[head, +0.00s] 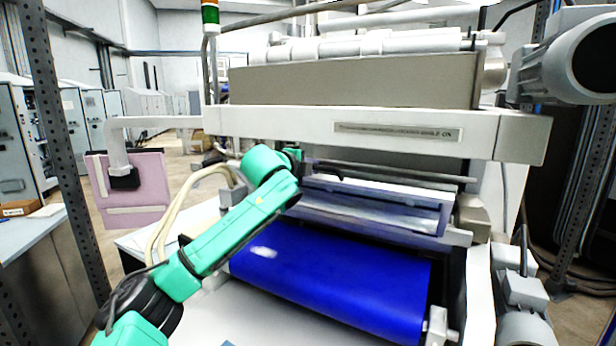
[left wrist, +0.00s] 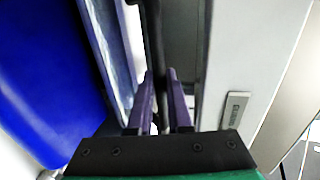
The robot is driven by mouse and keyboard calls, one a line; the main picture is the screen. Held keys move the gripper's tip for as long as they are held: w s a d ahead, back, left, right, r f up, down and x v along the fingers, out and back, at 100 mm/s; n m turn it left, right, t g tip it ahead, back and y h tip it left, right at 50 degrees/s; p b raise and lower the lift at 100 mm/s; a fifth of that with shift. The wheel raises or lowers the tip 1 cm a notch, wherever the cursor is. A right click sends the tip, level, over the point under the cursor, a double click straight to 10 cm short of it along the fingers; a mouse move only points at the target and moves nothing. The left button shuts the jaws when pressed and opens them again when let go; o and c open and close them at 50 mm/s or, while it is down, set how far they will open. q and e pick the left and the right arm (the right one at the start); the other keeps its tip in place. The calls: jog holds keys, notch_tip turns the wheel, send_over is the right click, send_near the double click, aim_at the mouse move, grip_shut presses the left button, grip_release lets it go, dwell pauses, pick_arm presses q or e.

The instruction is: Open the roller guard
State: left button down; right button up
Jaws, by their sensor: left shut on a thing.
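The roller guard (head: 370,206) is a long bluish, see-through panel in a frame, above the blue roller (head: 335,280) and below the white crossbeam. A dark bar (head: 410,174) runs along its upper side. My left gripper (head: 300,163) is at the left end of this bar, partly hidden by my green arm. In the left wrist view, its two purple fingers (left wrist: 160,100) are shut on the dark bar (left wrist: 153,40), which runs between them. The guard's edge (left wrist: 108,42) and the blue roller (left wrist: 45,80) lie left of the fingers. My right gripper is not in view.
The white crossbeam (head: 270,124) with a label plate (head: 398,132) spans just above the bar, close to my gripper. A pink panel (head: 128,190) hangs from an arm at left. A grey motor (head: 570,62) sticks out at upper right. Pale hoses (head: 172,212) pass behind my left arm.

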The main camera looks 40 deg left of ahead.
pick_arm(q)
jog(key=shift+w+a+r+g, duration=0.2)
jog(key=shift+w+r+g, duration=0.6)
jog(key=shift+w, duration=0.35)
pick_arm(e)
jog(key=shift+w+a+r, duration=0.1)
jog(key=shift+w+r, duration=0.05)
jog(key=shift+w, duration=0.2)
pick_arm(q)
jog(key=c, duration=0.8)
grip_release()
jog(key=shift+c, duration=0.2)
